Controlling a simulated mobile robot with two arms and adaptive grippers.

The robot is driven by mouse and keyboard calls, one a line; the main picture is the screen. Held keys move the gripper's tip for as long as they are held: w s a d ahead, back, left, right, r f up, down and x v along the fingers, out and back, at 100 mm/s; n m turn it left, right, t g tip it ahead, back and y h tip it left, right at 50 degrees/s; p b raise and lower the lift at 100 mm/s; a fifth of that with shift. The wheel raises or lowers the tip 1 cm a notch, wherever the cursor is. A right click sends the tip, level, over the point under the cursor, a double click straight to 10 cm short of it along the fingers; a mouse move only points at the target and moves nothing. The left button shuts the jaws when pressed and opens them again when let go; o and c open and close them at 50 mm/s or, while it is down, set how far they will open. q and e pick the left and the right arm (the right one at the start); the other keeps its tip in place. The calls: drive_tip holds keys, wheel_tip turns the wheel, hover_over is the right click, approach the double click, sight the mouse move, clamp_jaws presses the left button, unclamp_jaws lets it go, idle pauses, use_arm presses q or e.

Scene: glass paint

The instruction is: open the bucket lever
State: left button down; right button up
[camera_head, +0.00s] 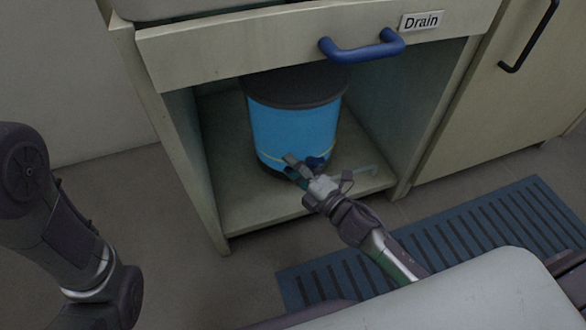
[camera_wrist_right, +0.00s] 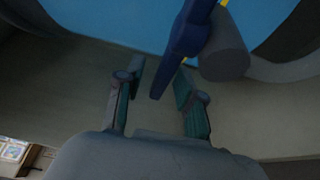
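The bucket (camera_head: 292,125) is a bright blue cylinder with a dark top, standing inside the open cabinet. Its dark blue lever (camera_head: 316,162) is low on the front. My right gripper (camera_head: 317,171) reaches in from the lower right and is at the lever. In the right wrist view the lever (camera_wrist_right: 187,38) points down, with its lower end between the two separated fingertips of the gripper (camera_wrist_right: 160,72). I cannot tell whether either finger touches it. A grey round valve part (camera_wrist_right: 224,55) sits beside the lever. My left gripper is out of view; only the left arm shows.
The cabinet's floor (camera_head: 255,207) and side walls surround the bucket. A blue handle (camera_head: 362,50) juts out above, near a "Drain" label (camera_head: 422,20). A striped blue mat (camera_head: 450,240) covers the floor.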

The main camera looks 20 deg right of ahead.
clamp_jaws()
idle(0.5)
